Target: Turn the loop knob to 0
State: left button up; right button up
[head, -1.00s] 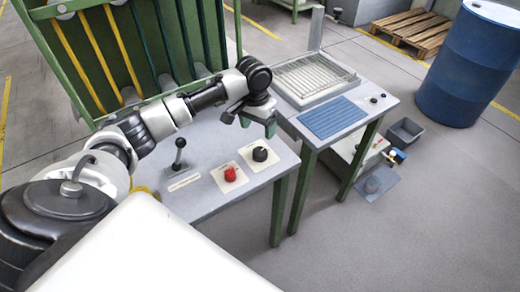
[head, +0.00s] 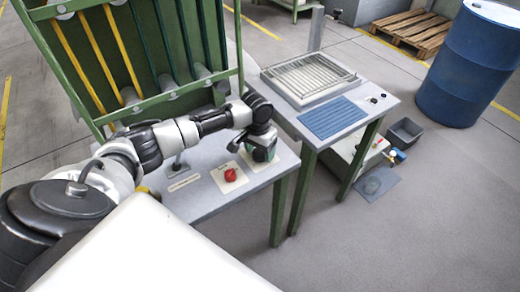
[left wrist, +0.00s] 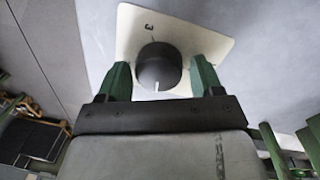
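A round black knob (left wrist: 158,66) sits on a pale plate (left wrist: 127,40) in the left wrist view. The plate shows a "3" and a short line above the knob; a white mark is on the knob's lower edge, toward my gripper. My left gripper (left wrist: 161,78) is open, its two green fingers on either side of the knob with narrow gaps. In the head view my left gripper (head: 263,152) is over the black knob's plate and hides the knob. A red knob (head: 230,175) on its own plate is to the left. My right gripper is not in view.
The grey table (head: 208,201) also bears a lever (head: 178,167), partly hidden behind my arm, and a small label. A green rack (head: 150,55) stands behind. A second table with a blue ribbed panel (head: 333,118) is to the right, with a blue barrel (head: 467,70) beyond.

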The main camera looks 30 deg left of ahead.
pick_arm(q)
jog(key=c, duration=0.7)
jog(key=shift+r+n+p, duration=0.2)
jog(key=shift+n+p, duration=0.1)
jog(key=shift+p, duration=0.45)
jog(key=n+p, duration=0.9)
jog(key=p, duration=0.3)
jog(key=shift+s+r+t+p, duration=0.1)
jog(key=shift+t+p, duration=0.2)
jog(key=n+p, duration=0.2)
jog(key=n, duration=0.1)
jog(key=shift+p, duration=0.35)
jog(key=shift+a+f+n+y+p, duration=0.15)
jog(key=shift+n+p, duration=0.3)
jog(key=shift+n, duration=0.35)
jog(key=shift+d+f+n+y+p, duration=0.15)
jog(key=shift+n+p, duration=0.25)
jog(key=shift+n, duration=0.4)
jog(key=shift+a, duration=0.1)
jog(key=o, duration=0.9)
jog(key=shift+s, duration=0.1)
